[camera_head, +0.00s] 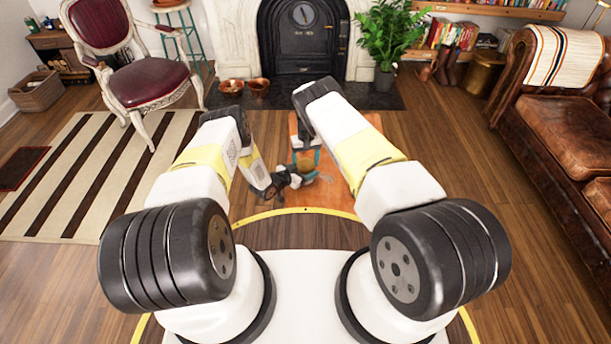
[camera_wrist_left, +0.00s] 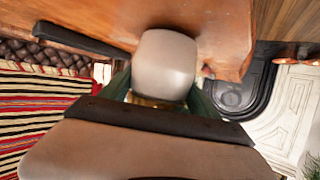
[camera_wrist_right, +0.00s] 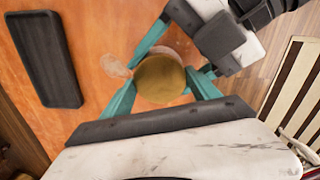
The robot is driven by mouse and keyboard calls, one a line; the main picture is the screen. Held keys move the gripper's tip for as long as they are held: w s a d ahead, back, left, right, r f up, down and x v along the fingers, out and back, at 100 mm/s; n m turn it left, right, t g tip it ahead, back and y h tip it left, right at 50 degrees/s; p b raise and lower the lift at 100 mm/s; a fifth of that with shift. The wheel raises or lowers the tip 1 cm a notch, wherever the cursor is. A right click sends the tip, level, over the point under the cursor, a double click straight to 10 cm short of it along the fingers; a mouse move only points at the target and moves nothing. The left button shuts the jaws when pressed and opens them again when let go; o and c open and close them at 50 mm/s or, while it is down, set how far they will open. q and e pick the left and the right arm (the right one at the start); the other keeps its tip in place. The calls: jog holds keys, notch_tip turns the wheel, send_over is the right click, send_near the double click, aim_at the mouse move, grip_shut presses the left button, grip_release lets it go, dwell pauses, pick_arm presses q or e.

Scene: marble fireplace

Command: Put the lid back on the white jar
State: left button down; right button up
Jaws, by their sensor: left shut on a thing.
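The white jar (camera_wrist_left: 165,65) is pale and rounded in the left wrist view, between the teal fingers of my left gripper (camera_wrist_left: 160,92), which is shut on it. The olive-gold round lid (camera_wrist_right: 160,78) shows in the right wrist view, in front of the jar's pale side (camera_wrist_right: 182,48). My right gripper (camera_wrist_right: 162,88) has a finger on either side of the lid; whether they press on it is unclear. I cannot tell whether the lid rests on the jar or is just above it. In the head view both hands meet over the table and the jar is mostly hidden.
The orange wooden table (camera_head: 338,195) lies beneath both hands. A long dark tray (camera_wrist_right: 45,60) lies on it, with bare wood around. A pale patch (camera_wrist_right: 115,67) on the table is unclear. A leather sofa (camera_head: 560,125) and a red chair (camera_head: 145,82) stand well clear.

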jog(key=shift+o, duration=1.3)
jog(key=shift+s+f, duration=0.2)
jog(key=shift+s, duration=0.05)
jog(key=shift+w, duration=0.1)
jog(key=shift+r, duration=0.2)
jog(key=r, duration=0.3)
jog(key=shift+w+r, duration=0.2)
jog(key=shift+s+r, duration=0.1)
jog(key=shift+r, duration=0.4)
jog(key=shift+d, duration=0.1)
jog(key=shift+c, duration=0.4)
